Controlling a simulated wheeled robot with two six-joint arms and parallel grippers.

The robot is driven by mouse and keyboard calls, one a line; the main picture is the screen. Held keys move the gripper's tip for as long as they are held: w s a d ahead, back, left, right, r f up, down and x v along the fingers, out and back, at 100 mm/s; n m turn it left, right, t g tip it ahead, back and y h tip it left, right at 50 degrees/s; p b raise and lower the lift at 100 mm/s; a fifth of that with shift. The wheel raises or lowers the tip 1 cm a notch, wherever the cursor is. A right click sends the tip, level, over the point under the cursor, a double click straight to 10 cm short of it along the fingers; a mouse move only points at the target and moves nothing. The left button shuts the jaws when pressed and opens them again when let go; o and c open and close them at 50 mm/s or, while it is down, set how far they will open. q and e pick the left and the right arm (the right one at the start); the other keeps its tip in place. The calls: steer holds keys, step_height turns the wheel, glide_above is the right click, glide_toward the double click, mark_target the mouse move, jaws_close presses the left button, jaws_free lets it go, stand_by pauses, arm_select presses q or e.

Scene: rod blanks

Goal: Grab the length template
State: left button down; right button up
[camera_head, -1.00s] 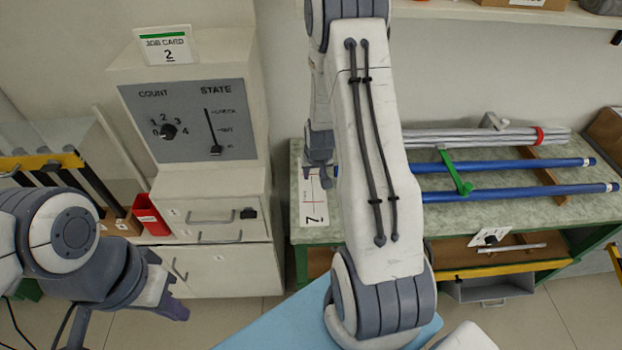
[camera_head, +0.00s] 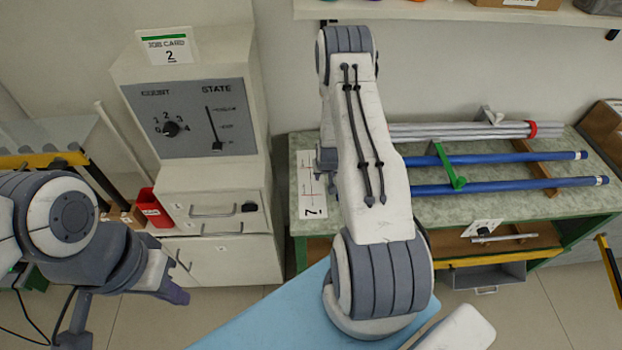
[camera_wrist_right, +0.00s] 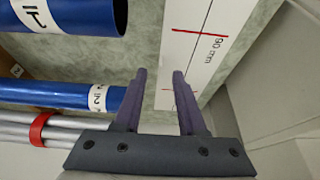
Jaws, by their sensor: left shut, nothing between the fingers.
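The length template, a white strip with red lines (camera_head: 308,172), lies on the left end of the green bench top. In the right wrist view the strip (camera_wrist_right: 199,40) carries a "90 mm" mark and runs below and partly between the fingers. My right gripper (camera_wrist_right: 159,72) is open and empty, pointing down at the strip; I cannot tell its exact height. In the head view it is mostly hidden behind my right arm. My left gripper (camera_head: 178,292) is shut and empty, in front of the grey cabinet, far from the template.
Two blue tubes (camera_head: 500,188) and a bundle of grey rods (camera_head: 460,131) with a red band lie right of the template, near a green upright (camera_head: 448,165). A control cabinet (camera_head: 190,115) with a job card stands left. A shelf (camera_head: 430,10) hangs above the bench.

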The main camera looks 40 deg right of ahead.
steer(key=shift+x, duration=1.15)
jaws_close()
stand_by(0.5)
